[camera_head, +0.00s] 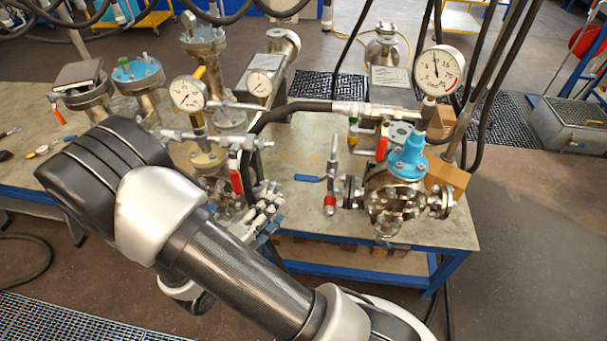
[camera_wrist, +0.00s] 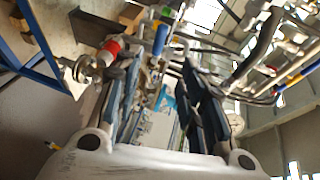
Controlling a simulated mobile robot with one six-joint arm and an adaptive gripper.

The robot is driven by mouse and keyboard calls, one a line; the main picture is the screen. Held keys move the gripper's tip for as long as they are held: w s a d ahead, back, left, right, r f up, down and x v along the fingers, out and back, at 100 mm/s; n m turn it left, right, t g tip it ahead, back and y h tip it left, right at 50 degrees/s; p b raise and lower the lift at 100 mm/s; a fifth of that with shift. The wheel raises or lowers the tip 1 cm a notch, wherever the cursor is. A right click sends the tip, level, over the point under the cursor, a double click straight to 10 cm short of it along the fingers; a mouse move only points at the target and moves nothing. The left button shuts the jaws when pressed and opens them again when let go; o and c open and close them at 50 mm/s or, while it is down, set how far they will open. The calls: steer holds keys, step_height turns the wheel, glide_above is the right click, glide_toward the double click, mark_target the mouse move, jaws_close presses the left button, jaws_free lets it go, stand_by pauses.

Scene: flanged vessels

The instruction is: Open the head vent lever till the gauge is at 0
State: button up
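My gripper (camera_head: 272,208) is low over the table by the left vessel's base, partly hidden by my arm. In the wrist view its two dark fingers (camera_wrist: 158,95) stand apart with nothing clearly held between them. A red lever (camera_head: 236,180) is just left of and above the gripper; another red lever (camera_head: 381,147) is on the right vessel (camera_head: 393,190). I cannot tell which is the head vent lever. The large gauge (camera_head: 440,70) stands above the right vessel, its needle pointing roughly upward. Smaller gauges (camera_head: 188,93) and (camera_head: 259,84) stand farther left; their readings are unclear.
A black hose (camera_head: 275,115) arches above.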

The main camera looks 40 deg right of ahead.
mark_target(304, 180)
steer(key=b+x, duration=0.2)
steer(key=x, duration=1.4)
steer(key=shift+d+f+b, duration=0.1)
steer(key=shift+d+b, duration=0.3)
jaws_close()
